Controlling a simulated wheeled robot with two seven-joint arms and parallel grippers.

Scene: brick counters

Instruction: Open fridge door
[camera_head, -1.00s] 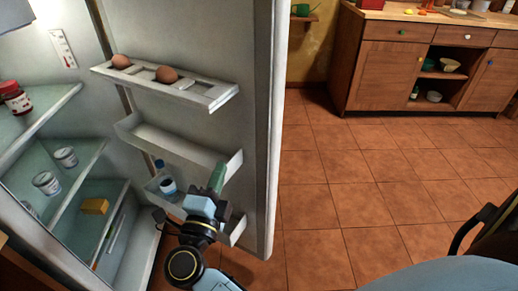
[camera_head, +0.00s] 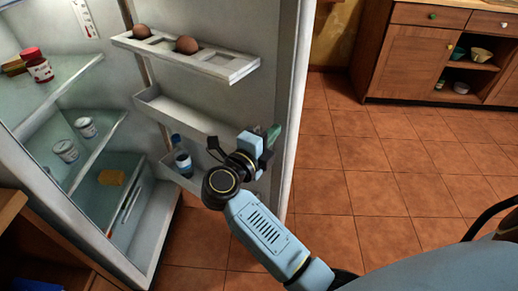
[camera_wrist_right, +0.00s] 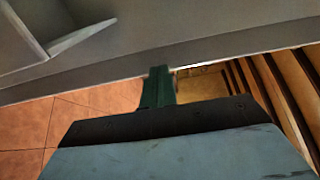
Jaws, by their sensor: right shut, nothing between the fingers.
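The fridge door (camera_head: 284,72) stands wide open, its inner side with shelves facing me in the head view. The fridge interior (camera_head: 60,75) is open to view at the left. My right gripper (camera_head: 272,136) is by the inner side of the door, near its free edge, beside the lower door shelves. Its green fingers are shut with nothing between them. In the right wrist view the shut fingers (camera_wrist_right: 158,88) point at the grey door panel (camera_wrist_right: 140,65) and seem to be at or very close to its edge. My left gripper is not in view.
Eggs (camera_head: 187,45) sit in the top door rack (camera_head: 215,66). A dark bottle (camera_head: 182,158) stands in a lower door shelf. Jars (camera_head: 66,151) stand on the fridge shelves. The tiled floor (camera_head: 390,190) to the right is clear up to a wooden cabinet (camera_head: 415,60).

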